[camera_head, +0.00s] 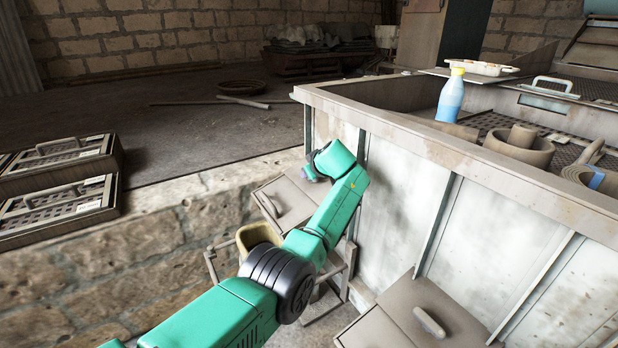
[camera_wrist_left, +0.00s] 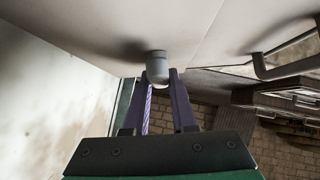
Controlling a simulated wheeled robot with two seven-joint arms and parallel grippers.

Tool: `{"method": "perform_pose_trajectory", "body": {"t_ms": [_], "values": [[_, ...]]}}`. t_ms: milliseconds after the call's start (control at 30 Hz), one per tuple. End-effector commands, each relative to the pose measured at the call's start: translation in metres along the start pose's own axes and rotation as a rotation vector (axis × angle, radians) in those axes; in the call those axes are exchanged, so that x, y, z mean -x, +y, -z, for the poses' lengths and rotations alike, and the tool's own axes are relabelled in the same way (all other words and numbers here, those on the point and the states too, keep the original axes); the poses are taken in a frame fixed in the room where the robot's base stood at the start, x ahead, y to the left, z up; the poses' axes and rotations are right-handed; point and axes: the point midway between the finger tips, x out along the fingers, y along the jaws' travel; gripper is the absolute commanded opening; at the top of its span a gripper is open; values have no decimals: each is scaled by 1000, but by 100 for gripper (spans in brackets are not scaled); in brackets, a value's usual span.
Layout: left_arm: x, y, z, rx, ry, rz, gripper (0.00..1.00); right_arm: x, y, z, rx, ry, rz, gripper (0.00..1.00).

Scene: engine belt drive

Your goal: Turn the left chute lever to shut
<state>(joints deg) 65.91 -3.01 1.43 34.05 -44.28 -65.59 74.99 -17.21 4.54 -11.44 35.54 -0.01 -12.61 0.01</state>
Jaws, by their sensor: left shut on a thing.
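The left chute (camera_head: 290,212) is a grey-brown box on the side of the large metal bin, partly hidden behind my arm. A grey lever with a rounded end (camera_wrist_left: 158,68) shows in the left wrist view, sticking out from a pale panel. My left gripper (camera_wrist_left: 160,82) is shut on this lever, with a dark finger on each side of it. In the head view my left gripper (camera_head: 309,173) is at the upper edge of the left chute; its fingers are small there and the lever is hidden. My right gripper is in neither view.
A second chute (camera_head: 425,315) with a handle is at the lower right. A yellowish bucket (camera_head: 258,236) stands below the left chute. A blue bottle (camera_head: 451,97) and round clay-coloured parts (camera_head: 520,146) are on the bin's top. Slotted crates (camera_head: 60,162) lie at left.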

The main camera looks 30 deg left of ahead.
Motion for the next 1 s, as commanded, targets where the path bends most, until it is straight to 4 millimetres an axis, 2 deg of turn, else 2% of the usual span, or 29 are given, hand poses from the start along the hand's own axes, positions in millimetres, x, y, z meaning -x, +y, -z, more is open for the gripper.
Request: {"method": "perform_pose_trajectory", "body": {"t_ms": [433, 467, 500, 533, 867, 1000], "values": [[0, -1, -1, 8, -4, 12, 0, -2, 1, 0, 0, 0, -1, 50], [0, -1, -1, 8, -4, 12, 29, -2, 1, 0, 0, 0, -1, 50], [0, -1, -1, 8, -4, 12, 44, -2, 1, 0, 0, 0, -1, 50], [0, -1, -1, 8, -4, 12, 55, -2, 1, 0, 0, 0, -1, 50], [0, 0, 0, 7, -2, 10, 55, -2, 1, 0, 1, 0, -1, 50], [10, 1, -1, 7, 0, 7, 55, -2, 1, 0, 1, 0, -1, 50]]}}
